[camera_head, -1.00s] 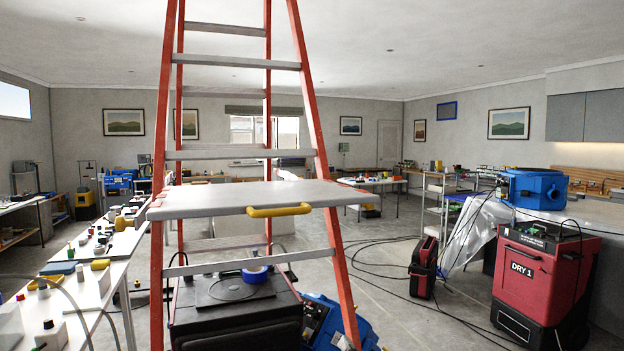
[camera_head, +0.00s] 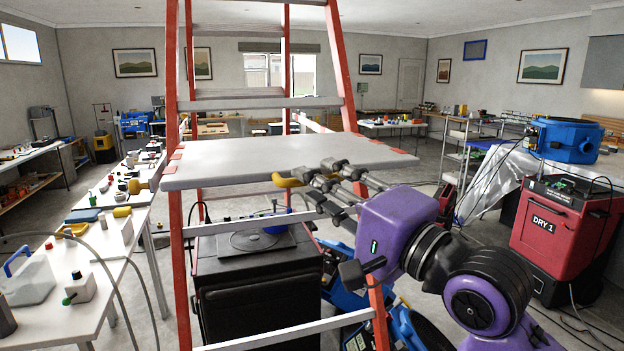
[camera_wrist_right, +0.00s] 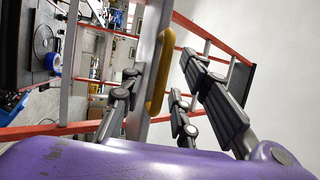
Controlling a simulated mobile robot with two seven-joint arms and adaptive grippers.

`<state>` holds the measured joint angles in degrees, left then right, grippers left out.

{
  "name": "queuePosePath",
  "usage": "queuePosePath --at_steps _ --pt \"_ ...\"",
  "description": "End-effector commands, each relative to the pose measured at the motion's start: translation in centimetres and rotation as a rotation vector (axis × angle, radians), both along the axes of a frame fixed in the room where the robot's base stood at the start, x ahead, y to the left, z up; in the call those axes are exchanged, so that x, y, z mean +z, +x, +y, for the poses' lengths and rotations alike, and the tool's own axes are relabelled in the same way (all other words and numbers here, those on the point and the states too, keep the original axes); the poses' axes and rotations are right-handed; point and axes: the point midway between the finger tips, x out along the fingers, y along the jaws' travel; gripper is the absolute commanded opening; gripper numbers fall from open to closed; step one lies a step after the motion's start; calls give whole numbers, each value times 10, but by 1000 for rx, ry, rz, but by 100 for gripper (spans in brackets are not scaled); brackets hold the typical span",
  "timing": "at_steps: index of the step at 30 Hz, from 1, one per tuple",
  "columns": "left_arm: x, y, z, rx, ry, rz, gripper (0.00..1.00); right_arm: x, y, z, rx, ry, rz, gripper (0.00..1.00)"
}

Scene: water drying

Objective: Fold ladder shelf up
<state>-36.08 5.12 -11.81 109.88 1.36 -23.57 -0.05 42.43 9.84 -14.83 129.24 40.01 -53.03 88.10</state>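The ladder (camera_head: 343,70) stands upright with red rails and grey rungs. Its grey ladder shelf (camera_head: 240,160) lies flat across it, folded down, with a yellow handle (camera_head: 290,180) on its front edge. My purple right gripper (camera_head: 314,183) is at the handle, fingers spread and partly covering it. In the right wrist view the yellow handle (camera_wrist_right: 168,70) shows between the parted fingers of my right gripper (camera_wrist_right: 160,80), with gaps on both sides. The shelf (camera_wrist_right: 150,45) is edge-on there. My left gripper is out of view.
A black machine (camera_head: 255,270) stands under the shelf, with blue equipment beside it. A red dryer (camera_head: 560,225) stands at right. A white bench (camera_head: 115,250) with bottles and tools runs along the left. Hoses and cables lie on the floor.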

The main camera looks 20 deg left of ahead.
Motion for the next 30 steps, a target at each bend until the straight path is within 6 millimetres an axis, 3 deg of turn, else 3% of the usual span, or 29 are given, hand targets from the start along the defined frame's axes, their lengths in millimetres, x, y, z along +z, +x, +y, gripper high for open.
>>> queuePosePath --at_steps 5,15,22,30 --pt "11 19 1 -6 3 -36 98 5 11 17 1 0 -2 29" --pt "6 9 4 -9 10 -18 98 5 15 22 -1 0 -2 29" --pt "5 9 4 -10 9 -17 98 5 14 22 -1 0 -2 1" --pt "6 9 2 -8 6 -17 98 4 14 22 -1 -1 -2 0"
